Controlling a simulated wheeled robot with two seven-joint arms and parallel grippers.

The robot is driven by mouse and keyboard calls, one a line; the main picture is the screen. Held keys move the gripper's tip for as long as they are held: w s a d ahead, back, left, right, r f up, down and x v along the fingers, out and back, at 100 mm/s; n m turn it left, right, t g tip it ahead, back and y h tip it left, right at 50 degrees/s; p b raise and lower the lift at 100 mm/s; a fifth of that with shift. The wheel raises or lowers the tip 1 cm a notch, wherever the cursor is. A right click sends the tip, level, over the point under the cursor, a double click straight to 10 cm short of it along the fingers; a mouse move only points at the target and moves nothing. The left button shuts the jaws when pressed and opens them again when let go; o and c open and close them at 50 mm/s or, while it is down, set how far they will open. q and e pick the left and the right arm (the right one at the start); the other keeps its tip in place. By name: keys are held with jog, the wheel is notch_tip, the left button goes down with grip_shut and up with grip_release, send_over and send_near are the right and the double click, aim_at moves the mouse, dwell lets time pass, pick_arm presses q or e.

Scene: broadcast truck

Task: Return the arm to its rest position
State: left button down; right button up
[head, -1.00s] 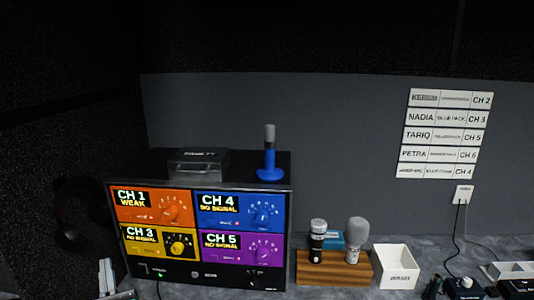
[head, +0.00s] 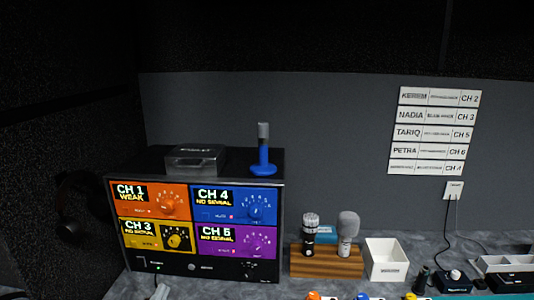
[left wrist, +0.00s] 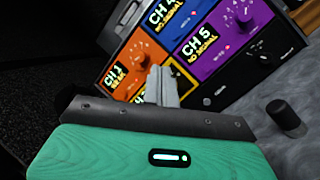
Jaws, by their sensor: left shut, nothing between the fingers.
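My left gripper (head: 160,291) shows at the bottom edge of the head view, in front of the receiver's lower left corner. In the left wrist view its fingers (left wrist: 161,86) are together with nothing between them. The receiver (head: 205,267) has four coloured panels: orange CH 1 WEAK, blue CH 4, yellow CH 3 and purple CH 5, the last three reading NO SIGNAL. The fingers overlap the receiver's image in the wrist view; I cannot tell the exact gap. Most of my left arm is out of the head view. My right gripper is not in view.
A blue stand (head: 263,168) and a clear-lidded box (head: 196,160) sit on the receiver. Right of it are a wooden block (head: 327,262) with two microphones and a white bin (head: 386,272). Small coloured items line the bottom edge. Grey counter (head: 215,291) shows before the receiver.

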pick_arm(q)
jog(key=s+d+f+m+g+h, duration=0.1)
jog(key=s+d+f+m+g, duration=0.2)
jog(key=s+f+m+g, duration=0.25)
jog(key=s+d+f+m+g+h, duration=0.1)
jog(key=s+d+f+m+g, duration=0.25)
jog(key=f+m, duration=0.45)
jog(key=s+a+f+m+g+y, duration=0.3)
jog(key=s+f+m+g, duration=0.15)
jog(key=s, duration=0.45)
jog(key=s+a+f+m+g+y, duration=0.3)
jog(key=s+m+g, duration=0.2)
jog(key=s, duration=0.3)
notch_tip(320, 180, down, 32)
jog(key=g, duration=0.1)
jog(key=s+a+f, duration=0.1)
jog(key=s+f, duration=0.8)
jog(key=s, duration=0.1)
jog(key=s+a+f+g, duration=0.1)
jog(key=s+a+f, duration=0.1)
jog(key=s+f, duration=0.7)
jog(key=shift+s+a+f+m, duration=0.25)
jog(key=shift+s+f+m, duration=0.15)
jog(key=shift+f, duration=0.1)
